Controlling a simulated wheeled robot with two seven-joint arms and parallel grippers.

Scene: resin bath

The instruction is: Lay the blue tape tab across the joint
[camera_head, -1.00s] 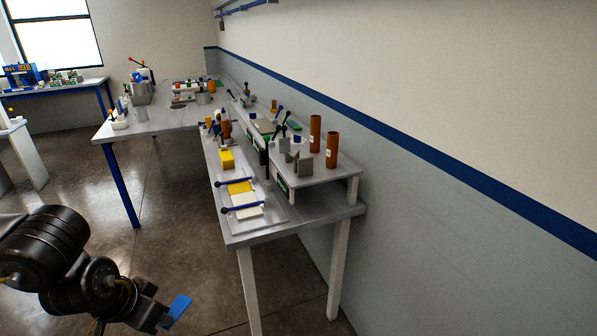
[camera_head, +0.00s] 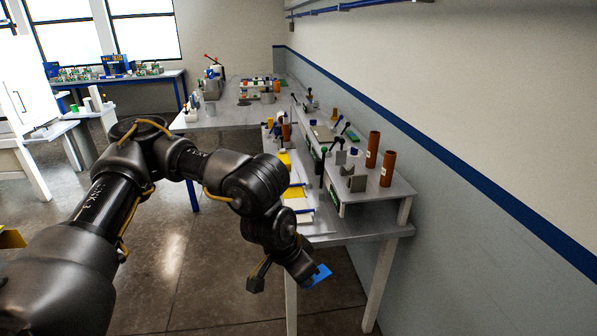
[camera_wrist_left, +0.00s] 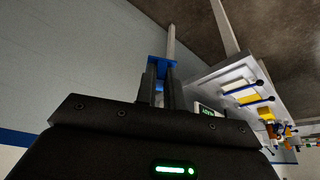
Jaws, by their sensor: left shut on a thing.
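My left gripper (camera_head: 308,278) is shut on the blue tape tab (camera_head: 320,275), in front of and below the near end of the bench. The left wrist view shows the tab (camera_wrist_left: 157,69) held at the fingertips (camera_wrist_left: 160,78). On the bench lie a yellow sheet (camera_head: 292,193) and a white sheet (camera_head: 304,217), partly hidden by my left arm in the head view. The left wrist view shows the yellow sheet (camera_wrist_left: 250,99) beside pale sheets, with blue bars across them. The tab is apart from the sheets. My right gripper is not in view.
The bench (camera_head: 345,228) runs along the wall. A raised shelf (camera_head: 378,197) on it carries two brown cylinders (camera_head: 388,168) and several small items. A yellow block (camera_head: 285,160) stands beyond the sheets. Open floor (camera_head: 170,270) lies left of the bench.

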